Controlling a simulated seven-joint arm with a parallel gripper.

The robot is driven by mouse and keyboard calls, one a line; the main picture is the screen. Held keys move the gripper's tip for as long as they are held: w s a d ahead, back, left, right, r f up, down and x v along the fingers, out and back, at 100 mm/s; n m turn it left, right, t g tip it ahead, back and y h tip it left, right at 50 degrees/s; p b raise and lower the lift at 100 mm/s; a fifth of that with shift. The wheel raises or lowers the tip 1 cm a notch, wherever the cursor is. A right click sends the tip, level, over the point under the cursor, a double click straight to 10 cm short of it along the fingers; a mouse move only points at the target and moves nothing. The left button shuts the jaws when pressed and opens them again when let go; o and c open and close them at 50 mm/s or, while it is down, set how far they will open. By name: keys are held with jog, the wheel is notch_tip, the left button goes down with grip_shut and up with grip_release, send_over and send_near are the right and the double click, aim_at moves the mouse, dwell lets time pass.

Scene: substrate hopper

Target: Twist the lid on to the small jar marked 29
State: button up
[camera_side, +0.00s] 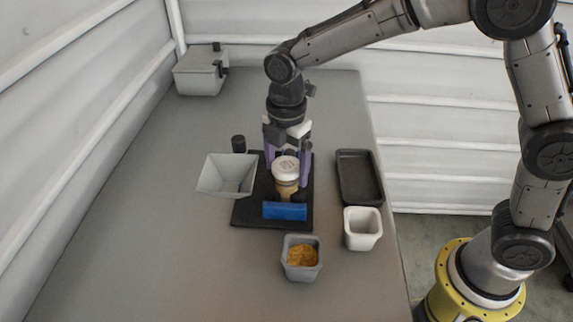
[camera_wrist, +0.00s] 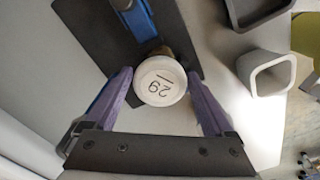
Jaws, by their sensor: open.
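The small jar (camera_side: 287,190) stands upright on a black base plate (camera_side: 245,213), with tan contents showing through its side. A round white lid (camera_side: 286,167) sits on its mouth; whether it is threaded down I cannot tell. In the wrist view the lid (camera_wrist: 160,80) is marked 29 and hides most of the jar. My gripper (camera_side: 287,172) points down over the jar. Its purple fingers are open, one on each side of the lid, and in the wrist view (camera_wrist: 161,78) small gaps seem to show beside the lid.
A blue block (camera_side: 285,211) is on the plate just in front of the jar. A grey hopper (camera_side: 227,177) is at left. A black tray (camera_side: 359,177), a white cup (camera_side: 362,229) and a grey cup (camera_side: 301,262) of orange grains stand nearby. A grey box (camera_side: 200,75) is far back.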

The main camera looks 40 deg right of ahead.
jog(key=n, duration=1.2)
jog(key=c, duration=0.8)
